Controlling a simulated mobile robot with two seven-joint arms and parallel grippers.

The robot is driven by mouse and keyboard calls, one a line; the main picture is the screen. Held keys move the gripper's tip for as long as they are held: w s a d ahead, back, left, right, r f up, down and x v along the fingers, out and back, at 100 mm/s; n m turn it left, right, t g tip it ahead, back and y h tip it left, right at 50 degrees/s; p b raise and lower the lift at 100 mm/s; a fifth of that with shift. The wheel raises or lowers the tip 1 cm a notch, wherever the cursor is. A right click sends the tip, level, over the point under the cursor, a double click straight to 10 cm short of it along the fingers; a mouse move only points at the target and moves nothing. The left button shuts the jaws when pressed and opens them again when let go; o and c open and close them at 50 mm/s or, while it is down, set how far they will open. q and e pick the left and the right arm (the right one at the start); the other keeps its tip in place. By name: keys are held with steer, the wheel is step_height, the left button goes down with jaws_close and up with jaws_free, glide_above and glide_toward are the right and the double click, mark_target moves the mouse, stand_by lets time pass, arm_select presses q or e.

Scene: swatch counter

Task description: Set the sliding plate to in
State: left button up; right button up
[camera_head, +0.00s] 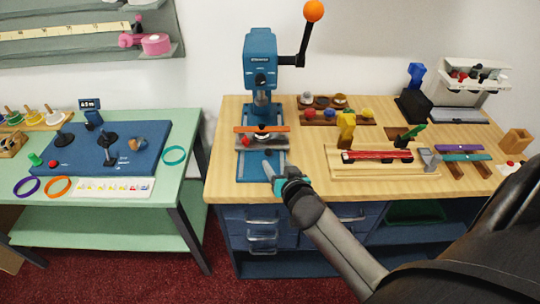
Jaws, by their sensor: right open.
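A blue hand press (260,65) stands at the back of the wooden bench. A grey plate (273,144), which looks like the sliding plate, sits across the blue rail base (258,182) in front of the press column. An orange strip (262,128) lies just behind and above the plate. My right gripper (276,172) is open and empty, over the right front part of the rail base, in front of the plate. I cannot tell whether a finger touches the base. My left gripper is not in view.
The press lever with its orange ball (314,10) rises to the right. A wooden tray (385,160) with a red and white piece stands right of my gripper. A green table (185,130) with a blue board is at the left. The bench front left of the base is clear.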

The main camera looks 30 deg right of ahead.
mark_target(270, 154)
steer(key=b+x, duration=0.1)
steer(key=x, duration=0.7)
steer(key=shift+w+b, duration=0.1)
steer(key=shift+b, duration=0.2)
jaws_close()
stand_by(1.2)
